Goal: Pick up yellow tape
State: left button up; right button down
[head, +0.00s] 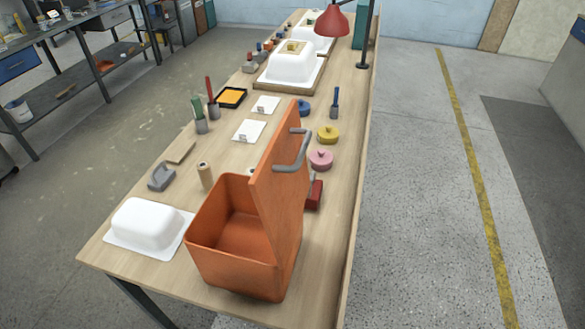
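The yellow tape (328,134) is a round roll lying flat near the right edge of the long wooden workbench (338,215). It lies just behind a pink tape roll (321,159) and in front and to the right of a blue roll (305,108), which the raised lid partly hides. Neither of my grippers shows in the head view.
A large orange box (230,265) stands open at the near end, its raised lid (278,180) with a grey handle left of the tapes. A red tool (315,192) and a blue-handled brush (335,102) flank them. White tub shells (147,226) and a red lamp (332,22) are around.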

aim_at(292, 46)
jog(key=u, duration=0.25)
jog(key=j+u, duration=0.4)
jog(key=i+j+u, duration=0.1)
jog(key=j+u, duration=0.25)
jog(key=i+j+u, duration=0.1)
jog(key=j+u, duration=0.3)
jog(key=i+j+u, duration=0.95)
jog(key=i, duration=0.3)
jog(key=i+z, duration=0.45)
jog(key=i+j+z, duration=0.15)
jog(key=i+z, duration=0.3)
jog(key=i, duration=0.25)
jog(key=i+l+z, duration=0.25)
jog(key=i+z, duration=0.15)
jog(key=i+l+z, duration=0.15)
jog(key=i+z, duration=0.7)
jog(key=i+j+z, duration=0.2)
jog(key=i+z, duration=0.5)
jog(key=i, duration=0.6)
jog(key=i+j+z, duration=0.25)
jog(key=i, duration=0.6)
jog(key=i+z, duration=0.3)
jog(key=z, duration=0.15)
jog(key=i+z, duration=0.3)
jog(key=z, duration=0.15)
jog(key=i+j+z, duration=0.2)
jog(key=z, duration=0.2)
jog(key=i+j+z, duration=0.25)
jog(key=z, duration=0.2)
jog(key=i+j, duration=0.05)
